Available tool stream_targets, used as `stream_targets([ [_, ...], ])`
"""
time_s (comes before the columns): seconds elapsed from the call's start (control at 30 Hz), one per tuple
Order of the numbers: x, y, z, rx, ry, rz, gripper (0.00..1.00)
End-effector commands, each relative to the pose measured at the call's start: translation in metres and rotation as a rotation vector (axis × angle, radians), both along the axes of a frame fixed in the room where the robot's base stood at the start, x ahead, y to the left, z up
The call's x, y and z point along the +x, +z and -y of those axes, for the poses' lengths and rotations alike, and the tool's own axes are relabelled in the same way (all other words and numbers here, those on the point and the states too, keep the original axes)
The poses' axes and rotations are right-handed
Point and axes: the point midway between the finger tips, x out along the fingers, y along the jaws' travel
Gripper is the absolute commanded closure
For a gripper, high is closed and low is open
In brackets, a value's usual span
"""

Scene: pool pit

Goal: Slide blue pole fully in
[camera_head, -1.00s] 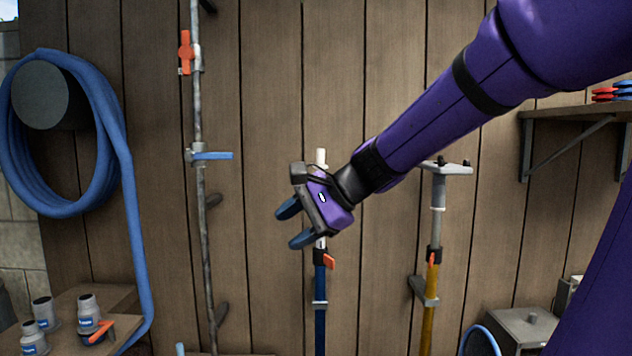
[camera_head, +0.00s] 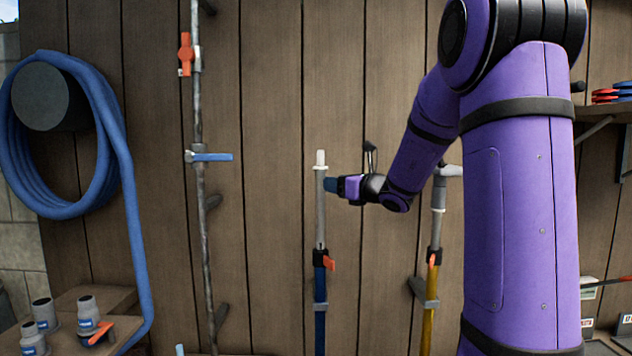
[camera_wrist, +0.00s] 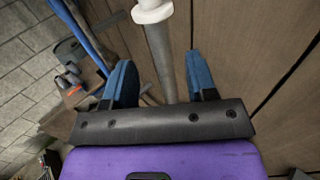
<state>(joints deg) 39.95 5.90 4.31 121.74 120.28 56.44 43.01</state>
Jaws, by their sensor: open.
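The blue pole (camera_head: 320,318) stands upright against the plank wall. Its grey inner tube (camera_head: 320,225) sticks up out of a black collar with an orange lever (camera_head: 329,263), and has a white ring and white tip (camera_head: 320,158) at the top. My gripper (camera_head: 330,185) is beside the tube's upper part, just below the white ring. In the wrist view its blue fingers (camera_wrist: 162,82) are open, one on each side of the grey tube (camera_wrist: 162,60), with the white ring (camera_wrist: 152,11) beyond. Clear gaps show, so the fingers do not appear to press on the tube.
A yellow pole (camera_head: 428,325) stands to the right, partly behind my arm. A grey pipe (camera_head: 202,240) with a blue-handled valve and an orange-handled valve runs up the wall at left. A coiled blue hose (camera_head: 105,110) hangs far left, above a shelf with fittings (camera_head: 88,310).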

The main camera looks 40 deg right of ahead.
Motion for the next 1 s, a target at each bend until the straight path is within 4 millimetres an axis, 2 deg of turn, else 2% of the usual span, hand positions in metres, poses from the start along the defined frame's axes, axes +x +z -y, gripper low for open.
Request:
stream_targets([
  [0.2,0.04,-0.001,-0.009,0.0,0.004,-0.001,0.48],
  [0.4,0.067,0.0,-0.014,-0.002,0.004,-0.001,0.48],
  [0.6,0.079,0.0,-0.016,-0.002,0.002,-0.001,0.48],
  [0.87,0.08,0.0,-0.016,-0.002,0.002,-0.001,0.48],
  [0.9,0.08,0.0,-0.016,-0.002,0.002,-0.001,0.51],
  [1.0,0.08,0.0,-0.016,-0.002,0.002,-0.001,0.74],
])
